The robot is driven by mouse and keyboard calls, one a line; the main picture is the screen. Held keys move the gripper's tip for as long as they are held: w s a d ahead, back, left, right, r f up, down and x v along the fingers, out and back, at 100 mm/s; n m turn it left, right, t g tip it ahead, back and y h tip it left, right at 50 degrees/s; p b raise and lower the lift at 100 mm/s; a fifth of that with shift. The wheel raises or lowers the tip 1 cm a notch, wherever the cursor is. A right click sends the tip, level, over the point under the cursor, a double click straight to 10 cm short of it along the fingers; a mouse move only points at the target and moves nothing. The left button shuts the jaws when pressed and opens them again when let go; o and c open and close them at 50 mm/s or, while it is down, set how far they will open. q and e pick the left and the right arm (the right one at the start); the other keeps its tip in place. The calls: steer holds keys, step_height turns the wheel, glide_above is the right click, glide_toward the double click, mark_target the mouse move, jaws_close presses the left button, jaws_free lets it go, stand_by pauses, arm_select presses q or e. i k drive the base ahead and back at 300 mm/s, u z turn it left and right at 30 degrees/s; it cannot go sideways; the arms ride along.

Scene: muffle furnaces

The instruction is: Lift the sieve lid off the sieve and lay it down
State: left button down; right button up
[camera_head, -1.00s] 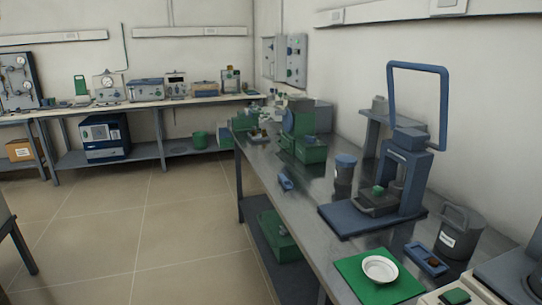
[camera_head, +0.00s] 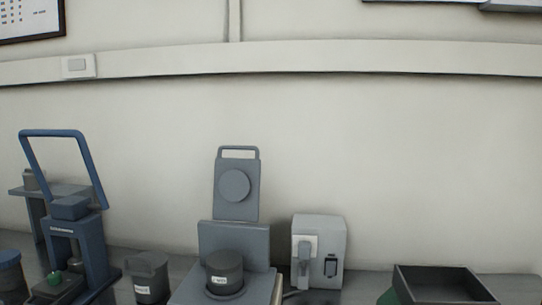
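I cannot tell for certain which object is the sieve or its lid. A dark grey round pot (camera_head: 224,276) with a small white label sits on a grey device (camera_head: 232,240) at the bottom centre. A similar dark grey labelled can (camera_head: 148,281) stands on the bench to its left. The labels are too small to read. Neither of my grippers is in view.
A blue press-like frame (camera_head: 75,235) stands at the left. A light grey box-shaped device (camera_head: 320,248) stands right of centre, and a dark open tray (camera_head: 441,284) at the lower right. A wall rail (camera_head: 300,58) runs above. The bench front is out of view.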

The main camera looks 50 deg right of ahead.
mark_target(225, 262)
steer(key=z, duration=2.4)
steer(key=k, duration=0.4)
steer(key=u, duration=0.8)
